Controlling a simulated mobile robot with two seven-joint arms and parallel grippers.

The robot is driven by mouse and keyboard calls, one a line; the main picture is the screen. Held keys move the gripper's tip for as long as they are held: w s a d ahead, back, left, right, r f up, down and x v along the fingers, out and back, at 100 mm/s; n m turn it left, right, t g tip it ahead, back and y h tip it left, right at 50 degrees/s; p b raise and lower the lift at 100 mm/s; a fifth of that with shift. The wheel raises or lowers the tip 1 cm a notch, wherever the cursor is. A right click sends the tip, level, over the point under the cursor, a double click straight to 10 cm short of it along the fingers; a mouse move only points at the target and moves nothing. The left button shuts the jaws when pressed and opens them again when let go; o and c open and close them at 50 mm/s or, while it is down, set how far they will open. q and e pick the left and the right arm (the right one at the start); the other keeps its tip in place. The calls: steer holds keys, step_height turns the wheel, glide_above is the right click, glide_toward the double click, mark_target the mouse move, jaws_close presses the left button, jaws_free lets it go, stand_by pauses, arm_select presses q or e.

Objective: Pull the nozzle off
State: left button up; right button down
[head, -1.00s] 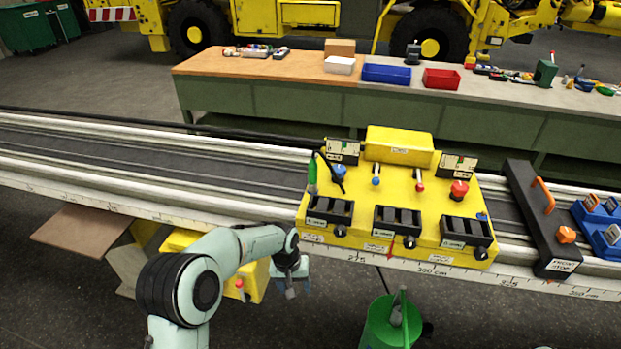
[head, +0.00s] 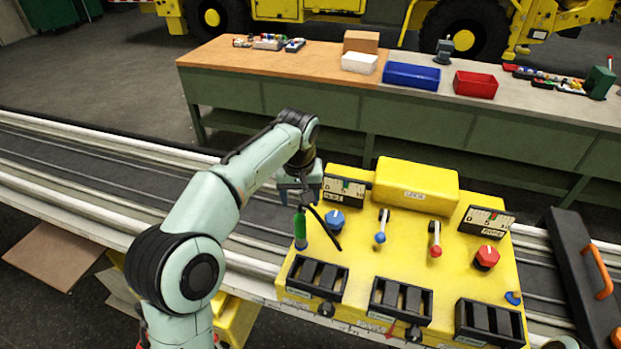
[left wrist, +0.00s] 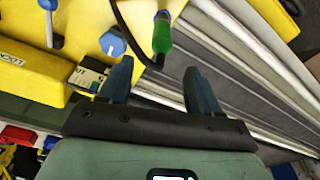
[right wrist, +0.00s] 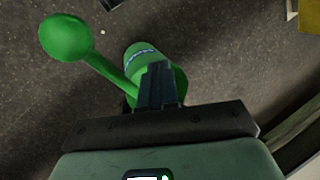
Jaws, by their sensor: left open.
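A green handle with a dark lower end (head: 300,228) stands at the left edge of the yellow console (head: 405,255), with a black hose curving beside it. I cannot tell which part is the nozzle. My left gripper (head: 298,187) is just above and behind the green handle, pointing down. In the left wrist view its two fingers (left wrist: 155,80) are apart and empty, and the green handle (left wrist: 161,36) shows beyond the gap, not between them. My right gripper (right wrist: 156,85) shows only in the right wrist view, its fingers together in front of a green can (right wrist: 150,62).
The console carries a blue knob (head: 334,219), two levers, a red knob (head: 487,257) and black slotted boxes. A black bar with an orange handle (head: 597,270) lies to the right. A workbench (head: 340,110) with bins stands behind. The rail is clear on the left.

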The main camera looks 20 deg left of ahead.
mark_target(300, 226)
arm_select(q)
steer(key=shift+s+f, duration=0.3)
steer(key=shift+f, duration=0.25)
steer(key=f, duration=0.3)
steer(key=w+f, duration=0.1)
steer(key=f, duration=0.3)
steer(key=f+b, duration=0.1)
steer(key=f, duration=0.3)
steer(key=shift+w+a, duration=0.2)
steer(key=shift+a, duration=0.15)
steer(key=shift+w+f, duration=0.15)
steer(key=shift+f, duration=0.35)
arm_select(e)
steer(key=s, duration=0.1)
steer(key=s+f, duration=0.1)
steer(key=shift+s+f, duration=0.3)
